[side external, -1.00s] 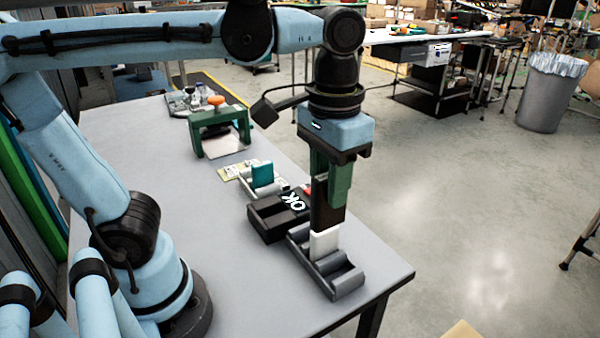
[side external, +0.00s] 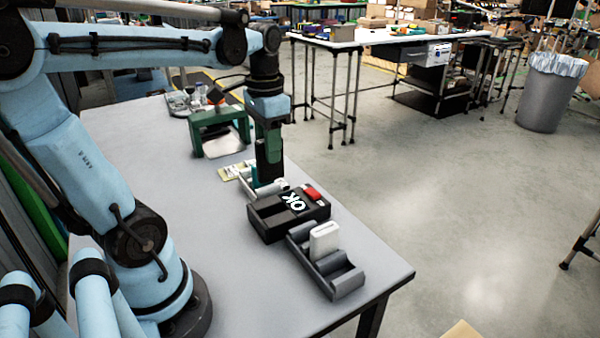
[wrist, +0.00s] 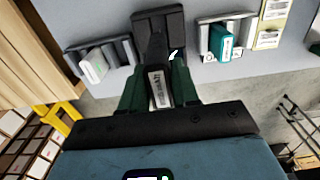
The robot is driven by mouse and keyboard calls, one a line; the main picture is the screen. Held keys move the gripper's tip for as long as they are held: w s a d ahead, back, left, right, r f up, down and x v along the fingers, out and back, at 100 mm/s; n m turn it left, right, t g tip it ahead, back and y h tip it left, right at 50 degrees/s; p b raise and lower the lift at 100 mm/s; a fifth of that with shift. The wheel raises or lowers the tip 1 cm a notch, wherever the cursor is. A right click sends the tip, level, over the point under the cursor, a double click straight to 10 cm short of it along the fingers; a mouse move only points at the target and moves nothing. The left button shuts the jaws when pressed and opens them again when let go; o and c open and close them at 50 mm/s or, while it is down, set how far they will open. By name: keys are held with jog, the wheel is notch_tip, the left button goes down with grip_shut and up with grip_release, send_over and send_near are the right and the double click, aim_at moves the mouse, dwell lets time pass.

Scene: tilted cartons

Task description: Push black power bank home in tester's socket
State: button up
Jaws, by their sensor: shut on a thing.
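My gripper (side external: 267,178) is behind the black tester in the side view, at the near side of the teal power bank's cradle. In the wrist view its green fingers (wrist: 159,90) are shut on the black power bank, whose pale printed label (wrist: 157,88) shows between them. In the side view the held bank is mostly hidden, a dark lower end showing at the fingertips. The black tester (side external: 272,221), with white OK lettering and a red part, sits on the table; the wrist view shows it (wrist: 152,22) beyond the bank. I cannot tell whether the bank touches its socket.
A white power bank (side external: 324,238) stands tilted in a grey cradle (side external: 345,284) in front of the tester. A teal power bank (wrist: 221,43) sits in another cradle. A green frame (side external: 198,141) stands farther back. The table's left part is clear.

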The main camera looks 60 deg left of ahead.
jog(key=shift+f, duration=5.35)
jog(key=shift+f, duration=0.5)
jog(key=o, duration=1.1)
jog(key=shift+c, duration=0.2)
jog(key=shift+c, duration=0.2)
jog(key=c, duration=0.3)
